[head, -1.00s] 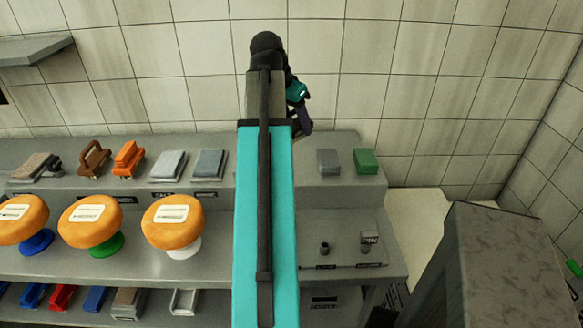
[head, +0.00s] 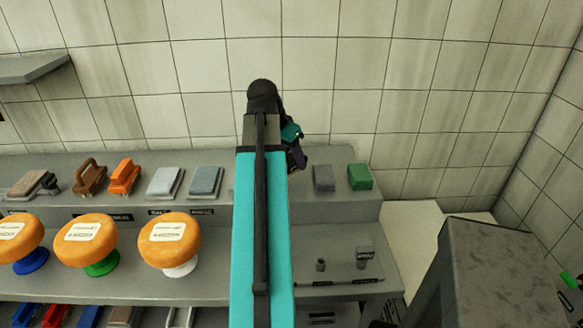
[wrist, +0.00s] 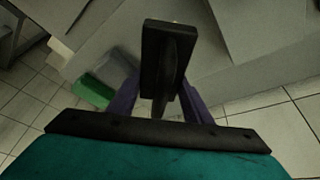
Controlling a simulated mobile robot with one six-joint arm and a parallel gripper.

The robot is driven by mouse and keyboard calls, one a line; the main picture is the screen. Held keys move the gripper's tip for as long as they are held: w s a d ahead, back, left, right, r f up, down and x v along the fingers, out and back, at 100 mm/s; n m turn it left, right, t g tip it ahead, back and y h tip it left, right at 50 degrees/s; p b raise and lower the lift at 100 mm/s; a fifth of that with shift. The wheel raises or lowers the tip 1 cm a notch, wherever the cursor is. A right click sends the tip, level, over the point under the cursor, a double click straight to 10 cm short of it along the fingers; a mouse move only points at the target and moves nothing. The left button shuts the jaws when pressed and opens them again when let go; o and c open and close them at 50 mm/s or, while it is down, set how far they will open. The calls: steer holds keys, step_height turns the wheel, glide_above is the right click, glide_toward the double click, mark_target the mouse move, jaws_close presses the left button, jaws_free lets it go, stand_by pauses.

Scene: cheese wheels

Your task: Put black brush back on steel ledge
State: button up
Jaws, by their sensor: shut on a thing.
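My gripper (head: 297,160) is at the end of the raised teal arm, in front of the tiled wall and above the back of the grey tiered ledge (head: 335,208). In the wrist view its purple fingers (wrist: 160,105) are shut on the black brush (wrist: 164,50). The brush has a flat rectangular black head and a handle running down between the fingers. The brush is hidden or cannot be made out in the head view. My arm hides the middle of the ledge.
On the upper tier stand a grey block (head: 323,177), a green block (head: 360,177), an orange brush (head: 124,177) and a brown brush (head: 90,177). Orange cheese wheels (head: 170,240) stand lower left. A grey pillar-like block (head: 495,270) rises at right. A wall shelf (head: 30,68) is upper left.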

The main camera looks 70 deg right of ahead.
mark_target(292, 167)
steer(key=shift+f+p, duration=0.35)
steer(key=shift+f, duration=1.5)
steer(key=o, duration=1)
steer(key=shift+b+v, duration=0.85)
steer(key=shift+v, duration=5.15)
